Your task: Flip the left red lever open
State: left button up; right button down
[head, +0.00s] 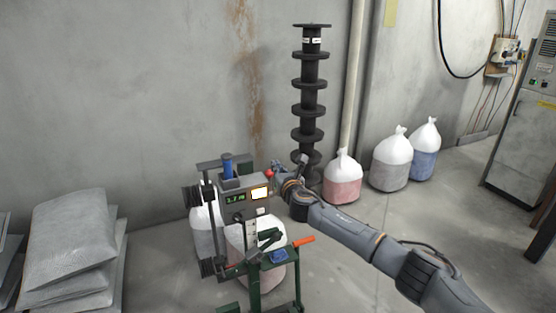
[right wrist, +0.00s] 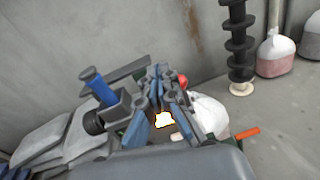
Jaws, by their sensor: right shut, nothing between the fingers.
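The machine (head: 240,182) stands at the centre of the head view, with a green frame, a lit display and a blue cylinder on top. A red-orange lever handle (head: 303,241) sticks out to the right of its lower frame; it also shows in the right wrist view (right wrist: 246,133). A small reddish bit (head: 231,267) shows at the frame's lower left; I cannot tell if it is the left lever. A red knob (head: 269,173) sits by the display. My right gripper (head: 277,167) is shut and empty near this knob; its fingers also show in the right wrist view (right wrist: 159,74). My left gripper is not in view.
A black spool stack (head: 309,107) stands behind the machine. Tied bags (head: 391,163) stand along the wall at right. Grey sacks (head: 72,238) are piled at left. A cabinet (head: 524,140) is at far right. Floor at right is mostly clear.

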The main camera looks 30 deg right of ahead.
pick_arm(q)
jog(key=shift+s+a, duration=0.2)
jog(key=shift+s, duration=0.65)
pick_arm(e)
jog(key=shift+s+a+r, duration=0.25)
jog(key=shift+s+r, duration=0.4)
jog(key=shift+r, duration=0.2)
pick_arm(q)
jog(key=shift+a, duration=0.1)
pick_arm(e)
jog(key=shift+r, duration=0.1)
